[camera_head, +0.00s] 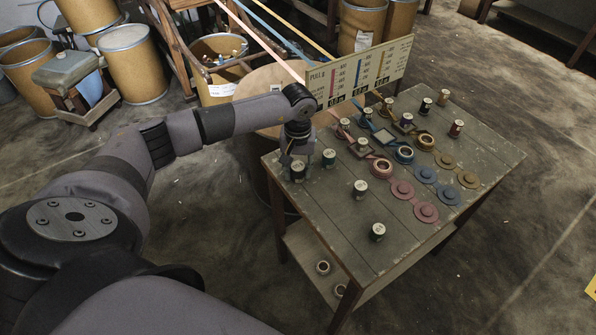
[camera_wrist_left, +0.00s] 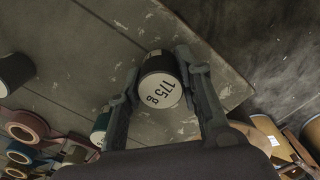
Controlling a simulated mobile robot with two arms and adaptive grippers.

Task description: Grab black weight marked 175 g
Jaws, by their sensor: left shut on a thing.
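The black weight (camera_wrist_left: 160,82) with a white top marked 175 g is between the two fingers of my left gripper (camera_wrist_left: 168,88) in the left wrist view. The fingers are shut on its sides. In the head view my left gripper (camera_head: 297,160) points down at the table's left corner, with the black weight (camera_head: 298,171) at its fingertips. I cannot tell whether the weight touches the table. My right gripper is not in view.
The wooden table (camera_head: 330,215) holds several other weights, including a dark green one (camera_head: 329,157) close beside my left gripper. Coloured discs (camera_head: 402,189) and tape rolls (camera_head: 381,168) lie to the right. A sign board (camera_head: 360,72) stands at the back edge.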

